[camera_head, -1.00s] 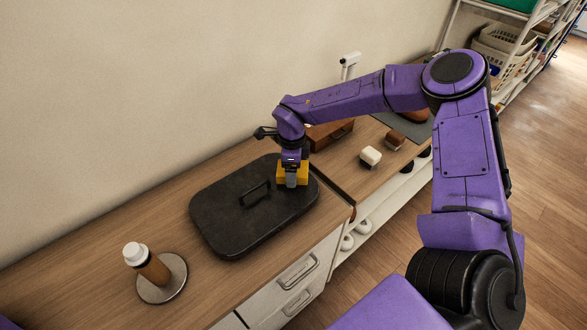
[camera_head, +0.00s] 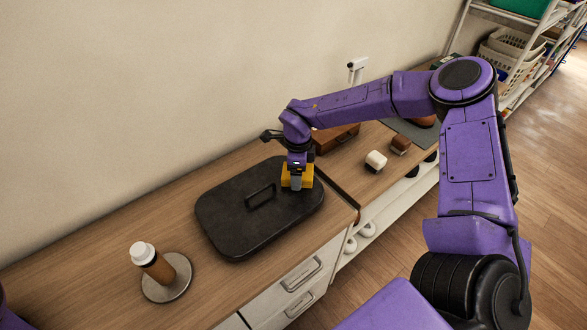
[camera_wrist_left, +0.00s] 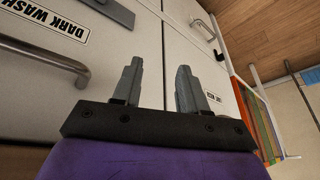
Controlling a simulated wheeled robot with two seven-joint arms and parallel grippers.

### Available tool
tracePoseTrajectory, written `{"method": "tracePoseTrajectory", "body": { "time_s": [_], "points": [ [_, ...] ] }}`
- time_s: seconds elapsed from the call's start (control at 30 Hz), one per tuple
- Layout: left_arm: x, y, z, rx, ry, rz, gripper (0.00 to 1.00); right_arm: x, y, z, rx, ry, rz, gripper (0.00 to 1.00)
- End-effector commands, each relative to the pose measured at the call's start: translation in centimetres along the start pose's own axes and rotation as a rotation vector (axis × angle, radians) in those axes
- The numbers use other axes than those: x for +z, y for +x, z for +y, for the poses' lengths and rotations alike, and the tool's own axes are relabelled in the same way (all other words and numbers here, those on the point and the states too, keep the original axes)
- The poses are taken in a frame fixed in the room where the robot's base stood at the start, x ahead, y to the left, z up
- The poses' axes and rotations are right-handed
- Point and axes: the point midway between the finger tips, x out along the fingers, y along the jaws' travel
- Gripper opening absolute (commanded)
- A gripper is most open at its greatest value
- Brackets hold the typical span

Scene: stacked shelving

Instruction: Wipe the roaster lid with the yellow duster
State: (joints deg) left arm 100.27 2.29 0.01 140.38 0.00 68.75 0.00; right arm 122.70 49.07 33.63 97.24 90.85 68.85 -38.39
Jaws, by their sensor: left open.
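The roaster lid (camera_head: 238,222) is a dark, rounded rectangular lid with a raised handle (camera_head: 260,194), lying flat on the wooden counter. The yellow duster (camera_head: 306,178) is at the lid's far right part and appears to touch its top. My right gripper (camera_head: 296,183) points down, shut on the duster, and hides part of it. My left gripper (camera_wrist_left: 156,80) shows in the left wrist view, open and empty, in front of white drawer fronts.
A white-capped brown bottle (camera_head: 152,262) stands on a round metal plate (camera_head: 179,286) at the near left. A brown wooden box (camera_head: 335,138) and two small brushes (camera_head: 376,160) are farther right. A drawer handle (camera_wrist_left: 45,60) is near my left gripper.

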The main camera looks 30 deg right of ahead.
Motion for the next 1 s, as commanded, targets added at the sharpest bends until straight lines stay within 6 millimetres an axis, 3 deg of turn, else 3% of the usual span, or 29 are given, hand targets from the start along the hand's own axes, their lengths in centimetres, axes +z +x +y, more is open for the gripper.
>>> {"method": "tracePoseTrajectory", "body": {
  "time_s": [0.2,1.0],
  "points": [
    [-0.2,-0.4,0.0,0.0,0.0,0.0,0.42,-1.0,0.5,0.3,0.004,0.001,0.006,0.54],
    [0.3,0.7,0.1,0.0,0.0,0.0,0.42,2.6,0.0,-0.8,0.004,0.0,0.004,0.54]
  ]
}}
